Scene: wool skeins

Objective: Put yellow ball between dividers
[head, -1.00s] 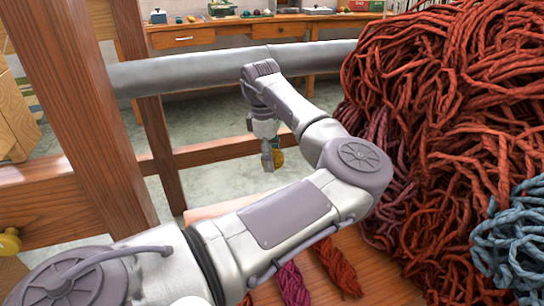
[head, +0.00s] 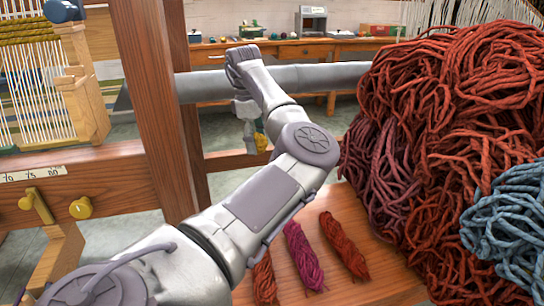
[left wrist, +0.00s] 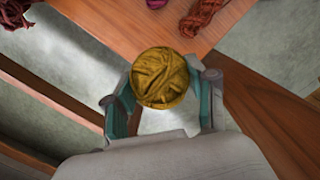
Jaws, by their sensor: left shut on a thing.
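The yellow ball (left wrist: 160,77) is a mustard wool ball held between the two fingers of my left gripper (left wrist: 163,100) in the left wrist view. In the head view my left gripper (head: 253,143) hangs fingers down beyond the near wooden bench, with a bit of the yellow ball (head: 261,142) showing at its tip. The ball is in the air over the floor gap beside a wooden beam. I cannot make out any dividers. My right gripper is not in view.
Several skeins, such as a magenta one (head: 303,255) and a rust one (head: 343,245), lie on the bench (head: 345,208). A large red yarn heap (head: 460,120) fills the right. A wooden post (head: 152,90), a grey roller (head: 320,77) and a loom (head: 40,85) stand left and behind.

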